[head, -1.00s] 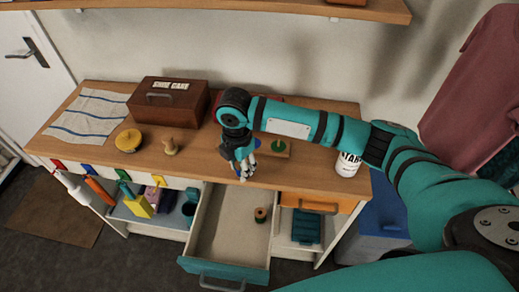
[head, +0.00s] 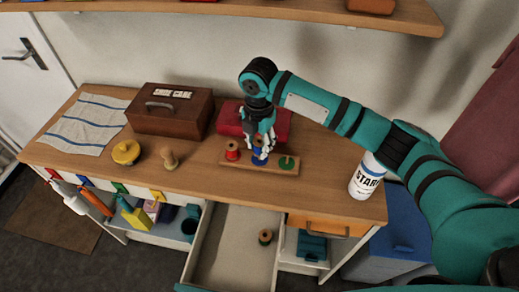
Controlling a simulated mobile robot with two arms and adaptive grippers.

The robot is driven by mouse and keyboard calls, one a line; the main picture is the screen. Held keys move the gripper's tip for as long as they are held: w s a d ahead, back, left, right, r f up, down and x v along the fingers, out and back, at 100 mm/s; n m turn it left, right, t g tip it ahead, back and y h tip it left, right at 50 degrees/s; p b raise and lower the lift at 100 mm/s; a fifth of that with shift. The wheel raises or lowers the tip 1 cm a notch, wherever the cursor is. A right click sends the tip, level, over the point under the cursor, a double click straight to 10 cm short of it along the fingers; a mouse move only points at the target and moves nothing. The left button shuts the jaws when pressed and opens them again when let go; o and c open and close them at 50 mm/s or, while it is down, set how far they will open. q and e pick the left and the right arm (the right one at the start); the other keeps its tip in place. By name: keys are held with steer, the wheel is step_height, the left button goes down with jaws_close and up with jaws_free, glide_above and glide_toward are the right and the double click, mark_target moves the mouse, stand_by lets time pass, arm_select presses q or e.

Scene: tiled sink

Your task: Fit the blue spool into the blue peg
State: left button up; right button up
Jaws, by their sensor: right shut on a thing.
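A wooden peg board (head: 231,165) lies on the bench top, with a red spool (head: 233,150) at its left position and a green disc (head: 287,163) at its right. My right gripper (head: 261,150) points down over the middle position and is shut on the blue spool (head: 259,160), which shows as a small patch of blue at the fingertips. The fingers hide most of the spool and the blue peg. I cannot tell whether the spool is around the peg or just above it. My left gripper is out of view.
A red box (head: 285,125) stands behind the board. A brown case (head: 170,112), yellow pot (head: 126,152) and wooden knob (head: 169,159) stand left. A white can (head: 367,177) stands right.

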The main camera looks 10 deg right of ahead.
mark_target(259, 160)
step_height(259, 160, down, 3)
steer(key=shift+f, duration=0.1)
steer(key=o, duration=0.5)
steer(key=shift+f, duration=0.1)
steer(key=o, duration=0.4)
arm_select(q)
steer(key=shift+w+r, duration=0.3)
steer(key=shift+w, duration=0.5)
arm_select(e)
steer(key=shift+o, duration=0.2)
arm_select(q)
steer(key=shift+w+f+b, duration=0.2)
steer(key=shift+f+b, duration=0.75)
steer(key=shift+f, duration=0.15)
arm_select(e)
step_height(259, 160, up, 12)
steer(key=shift+r, duration=0.2)
